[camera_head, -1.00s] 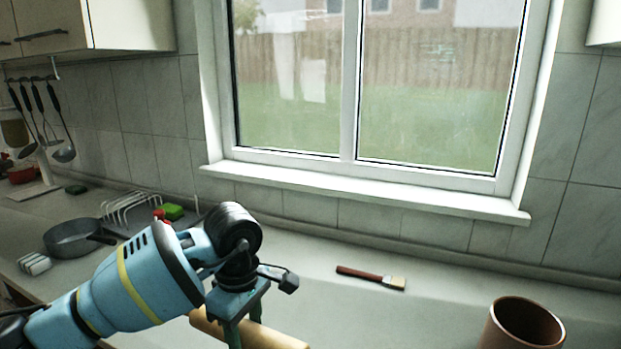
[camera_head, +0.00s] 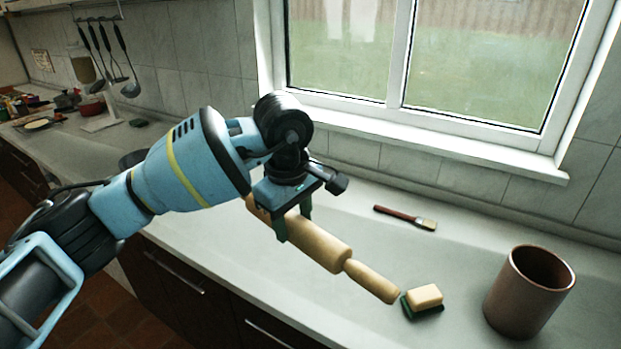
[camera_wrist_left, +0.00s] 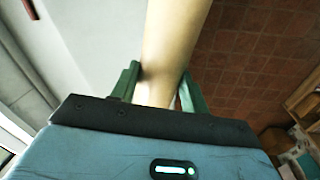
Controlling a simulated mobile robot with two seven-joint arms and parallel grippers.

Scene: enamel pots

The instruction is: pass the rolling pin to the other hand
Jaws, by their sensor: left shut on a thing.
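A light wooden rolling pin (camera_head: 318,245) is held in my left gripper (camera_head: 290,222) in the head view, above the counter near its front edge. The pin slants down to the right, with one handle pointing toward the sponge. In the left wrist view the pin (camera_wrist_left: 174,45) runs between the two green fingers of my left gripper (camera_wrist_left: 160,88), which are shut on it. The far handle is mostly hidden behind the gripper in the head view. My right gripper is not in either view.
A yellow and green sponge (camera_head: 424,298) lies near the pin's right end. A brown pot (camera_head: 528,295) stands at the right. A brush (camera_head: 405,217) lies toward the back. The pale counter (camera_head: 375,255) is clear between them; the window wall rises behind.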

